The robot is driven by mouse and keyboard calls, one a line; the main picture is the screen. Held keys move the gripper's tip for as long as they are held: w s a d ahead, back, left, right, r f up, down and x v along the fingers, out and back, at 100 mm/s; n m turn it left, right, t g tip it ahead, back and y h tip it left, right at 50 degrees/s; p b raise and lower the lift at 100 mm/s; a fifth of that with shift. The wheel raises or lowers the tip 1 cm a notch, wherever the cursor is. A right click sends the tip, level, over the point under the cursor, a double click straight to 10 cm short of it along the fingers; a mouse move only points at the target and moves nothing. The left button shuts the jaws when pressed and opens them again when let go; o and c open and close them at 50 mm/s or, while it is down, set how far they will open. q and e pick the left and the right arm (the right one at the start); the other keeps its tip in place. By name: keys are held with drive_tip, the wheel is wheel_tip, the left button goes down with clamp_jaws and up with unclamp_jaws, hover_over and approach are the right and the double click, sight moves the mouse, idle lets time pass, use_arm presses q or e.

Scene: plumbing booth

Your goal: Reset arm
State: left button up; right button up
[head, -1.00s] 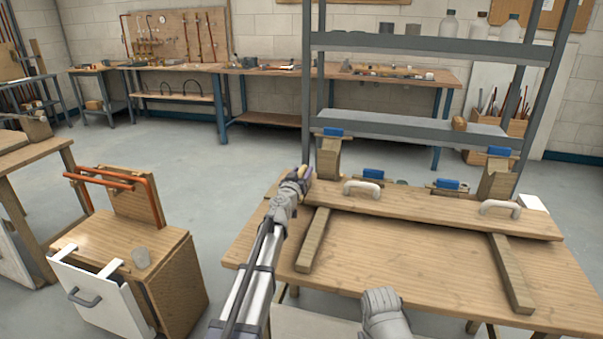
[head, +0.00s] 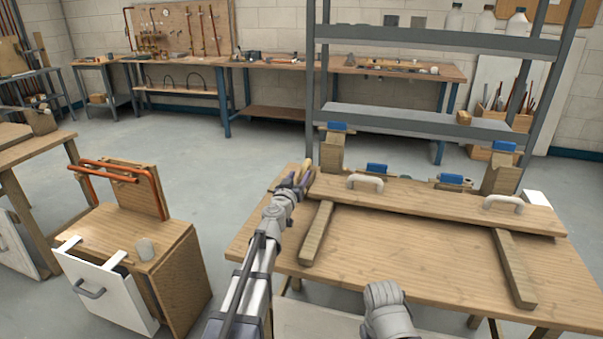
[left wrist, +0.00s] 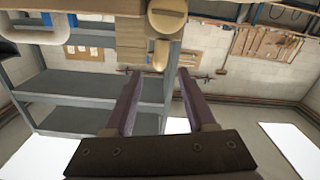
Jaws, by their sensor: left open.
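My left gripper (head: 297,181) is at the left end of the long wooden board (head: 440,207) on the workbench. In the left wrist view its two dark fingers (left wrist: 159,75) stand apart with a gap between them. A tan rounded piece (left wrist: 161,55) shows just beyond the fingertips; it also shows by the gripper in the head view (head: 307,166). I cannot tell whether a finger touches it. My right gripper is not in view; only a grey rounded part, likely of my right arm, shows at the lower middle of the head view.
The workbench (head: 400,250) carries the board with two pale handles (head: 365,182) and blue-topped wooden blocks (head: 333,150). A grey shelf rack (head: 400,120) stands behind it. A wooden cabinet (head: 180,275) with orange pipe (head: 115,172) is left. Open floor lies between.

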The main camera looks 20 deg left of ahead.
use_arm(q)
drive_tip(key=s+d+r+m+g+h+p, duration=0.1)
drive_tip(key=s+d+m+g+h+p, duration=0.45)
drive_tip(key=d, duration=0.65)
drive_tip(key=s+d+r+m+g+h+p, duration=0.1)
drive_tip(key=s+d+m+g+h+p, duration=0.15)
drive_tip(key=s+d+p, duration=0.65)
drive_tip(key=s+d+f+g+y+p, duration=0.15)
drive_tip(key=s+g, duration=0.25)
drive_tip(key=s, duration=0.4)
drive_tip(key=s+d+f+g+y+p, duration=0.1)
drive_tip(key=s+d+g+y+p, duration=0.15)
drive_tip(key=s, duration=0.45)
drive_tip(key=s+a+r+n+g+y+p, duration=0.2)
drive_tip(key=s+a+y+p, duration=0.3)
drive_tip(key=s, duration=0.5)
drive_tip(key=shift+a+r+g, duration=0.15)
drive_tip(key=shift+a+g, duration=0.6)
drive_tip(key=shift+o, duration=0.2)
drive_tip(key=shift+s+a+y, duration=0.3)
drive_tip(key=shift+a+y, duration=0.05)
drive_tip(key=shift+y, duration=0.15)
drive_tip(key=shift+c, duration=0.3)
drive_tip(key=shift+c, duration=0.4)
